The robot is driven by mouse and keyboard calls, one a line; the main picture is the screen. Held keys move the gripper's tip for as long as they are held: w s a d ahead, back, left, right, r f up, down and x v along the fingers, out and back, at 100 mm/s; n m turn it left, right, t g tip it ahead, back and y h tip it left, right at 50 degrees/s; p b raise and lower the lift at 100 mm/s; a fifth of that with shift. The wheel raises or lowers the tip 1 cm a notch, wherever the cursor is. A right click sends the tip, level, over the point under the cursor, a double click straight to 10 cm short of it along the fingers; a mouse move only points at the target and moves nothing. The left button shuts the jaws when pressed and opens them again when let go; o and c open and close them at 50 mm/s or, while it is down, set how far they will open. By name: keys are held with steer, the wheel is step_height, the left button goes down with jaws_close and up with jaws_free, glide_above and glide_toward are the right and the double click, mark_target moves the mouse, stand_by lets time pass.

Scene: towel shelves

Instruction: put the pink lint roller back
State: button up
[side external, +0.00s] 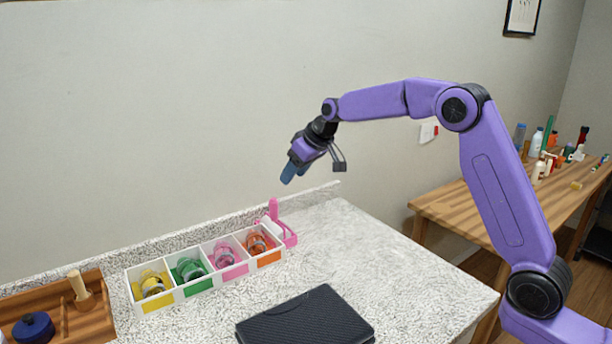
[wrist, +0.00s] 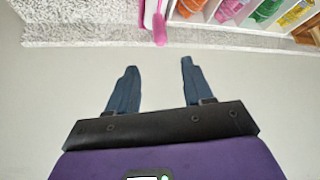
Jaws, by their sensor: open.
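I cannot tell whether the two are joined or only touching. In the wrist view the pink piece (wrist: 160,28) shows at the top edge, partly cut off, beyond my fingertips. My gripper (side external: 288,174) is in the air above and slightly right of it, fingers pointing down. In the wrist view its two blue fingers (wrist: 158,66) are apart with nothing between them.
The white tray (side external: 174,296) has yellow, green, pink and orange sections, each holding a similarly coloured container. A black textured case (side external: 305,318) lies in front. A wooden tray (side external: 98,318) is at left. The wall stands close behind; the counter's right side (side external: 400,262) is clear.

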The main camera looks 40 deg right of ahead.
steer(key=shift+s+r, duration=0.1)
steer(key=s+a+f+n+g, duration=0.15)
steer(key=s+a, duration=0.25)
steer(key=s, duration=0.8)
steer(key=s+a+n+g, duration=0.2)
steer(key=s+a+n, duration=0.1)
steer(key=s, duration=0.9)
steer(key=s+d+f+n, duration=0.1)
steer(key=s+d, duration=0.2)
steer(key=s, duration=0.6)
steer(key=s+d+f+n+g+h, duration=0.1)
steer(key=s+d, duration=0.3)
steer(key=s, duration=0.4)
steer(key=s+d+f+n+g, duration=0.1)
steer(key=s+d+f+n, duration=0.1)
steer(key=s, duration=0.7)
steer(key=shift+s+d+f+h, duration=0.3)
steer(key=shift+d+f+h, duration=0.15)
steer(key=shift+d, duration=0.4)
steer(key=shift+g, duration=0.25)
